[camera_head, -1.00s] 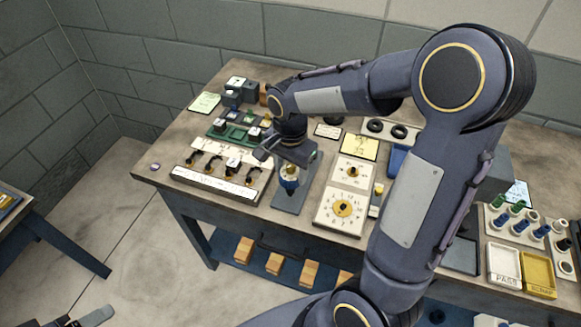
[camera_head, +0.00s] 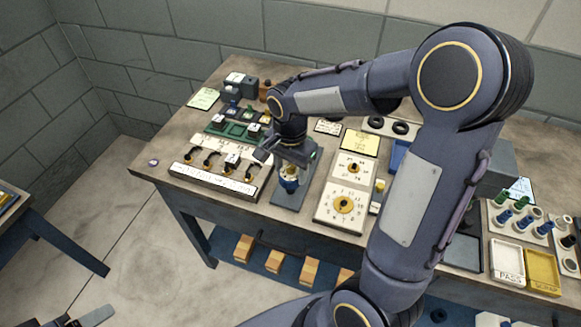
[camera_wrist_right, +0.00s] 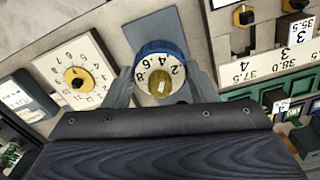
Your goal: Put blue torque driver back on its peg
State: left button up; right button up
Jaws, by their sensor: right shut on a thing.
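The blue torque driver (camera_wrist_right: 158,72) has a blue rim, a pale numbered dial face and a yellow knob in the middle. In the right wrist view it sits between the fingers of my right gripper (camera_wrist_right: 157,88), which is shut on it. In the head view the driver (camera_head: 288,184) shows small below my right gripper (camera_head: 290,168), over a grey stand plate (camera_head: 289,200). I cannot tell whether it touches the plate. The peg is not clearly visible. What seems to be my left gripper (camera_head: 82,318) shows partly at the bottom left edge, apart from the bench.
Right is a dial panel (camera_head: 341,207). A green tray (camera_head: 236,131) lies behind.

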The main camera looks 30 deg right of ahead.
jog(key=o, duration=1.2)
jog(key=shift+o, duration=0.3)
jog(key=o, duration=0.3)
jog(key=shift+r+p, duration=3.05)
jog(key=shift+r, duration=0.7)
